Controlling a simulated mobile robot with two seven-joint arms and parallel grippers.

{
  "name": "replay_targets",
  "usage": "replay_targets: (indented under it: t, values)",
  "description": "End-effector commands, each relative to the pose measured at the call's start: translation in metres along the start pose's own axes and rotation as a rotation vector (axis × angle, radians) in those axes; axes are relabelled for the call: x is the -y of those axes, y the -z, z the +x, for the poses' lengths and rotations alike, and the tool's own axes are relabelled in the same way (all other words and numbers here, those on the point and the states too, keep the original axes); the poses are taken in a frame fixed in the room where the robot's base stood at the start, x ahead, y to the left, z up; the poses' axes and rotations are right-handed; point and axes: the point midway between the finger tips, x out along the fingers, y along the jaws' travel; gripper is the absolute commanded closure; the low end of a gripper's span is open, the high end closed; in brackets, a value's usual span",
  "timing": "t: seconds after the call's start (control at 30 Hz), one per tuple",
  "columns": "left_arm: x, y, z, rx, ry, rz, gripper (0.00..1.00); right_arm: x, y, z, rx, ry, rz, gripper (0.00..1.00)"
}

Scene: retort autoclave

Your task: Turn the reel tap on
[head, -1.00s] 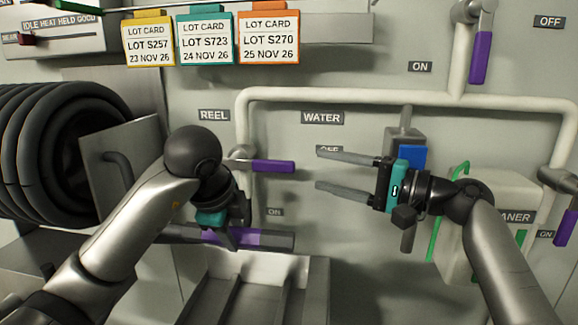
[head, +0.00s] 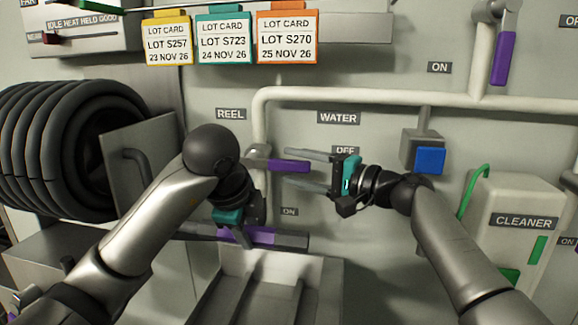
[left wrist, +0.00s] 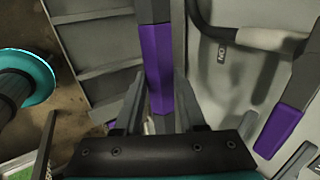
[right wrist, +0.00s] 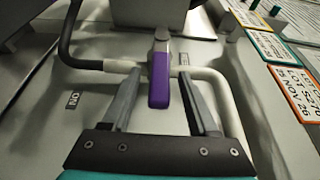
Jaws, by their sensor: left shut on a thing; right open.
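The reel tap's purple lever (head: 289,166) sticks out horizontally to the right from its valve on the pipe, below the REEL sign (head: 231,114) and beside the OFF label; the ON label (head: 289,212) is lower. My right gripper (head: 287,167) is open with one finger above and one below the lever's end. In the right wrist view the lever (right wrist: 159,80) lies between the open fingers, with gaps on both sides. My left gripper (head: 242,237) is shut on the purple grip (head: 262,235) of a grey bar, also seen in the left wrist view (left wrist: 155,60).
A black hose reel (head: 60,150) stands at left. A white trough (head: 265,285) is below the held bar. Another purple tap lever (head: 505,58) hangs at upper right. A blue-fronted box (head: 430,160) and the cleaner container (head: 520,225) are beyond my right arm.

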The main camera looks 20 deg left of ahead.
Motion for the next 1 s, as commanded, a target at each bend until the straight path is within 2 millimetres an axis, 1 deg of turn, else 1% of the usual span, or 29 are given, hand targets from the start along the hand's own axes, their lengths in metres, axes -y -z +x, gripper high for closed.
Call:
replay_targets:
  t: [0.1,0.3,0.67,0.77,1.0]
  values:
    - [0.001,0.0,-0.001,-0.001,0.003,-0.001,1.0,0.001,-0.001,0.01,0.001,0.0,0.001,0.4]
    - [0.001,0.0,-0.001,-0.001,0.003,-0.001,1.0,0.0,-0.001,0.018,0.0,-0.001,0.0,0.4]
    - [0.001,0.0,-0.001,-0.001,0.003,-0.001,1.0,0.0,-0.001,0.02,0.0,-0.001,-0.001,0.4]
    - [0.001,0.0,-0.001,-0.001,0.003,-0.001,1.0,0.0,-0.001,0.02,0.0,-0.001,-0.001,0.5]
    - [0.001,0.0,-0.001,-0.001,0.003,-0.001,1.0,0.0,-0.001,0.02,0.0,-0.001,-0.001,0.77]
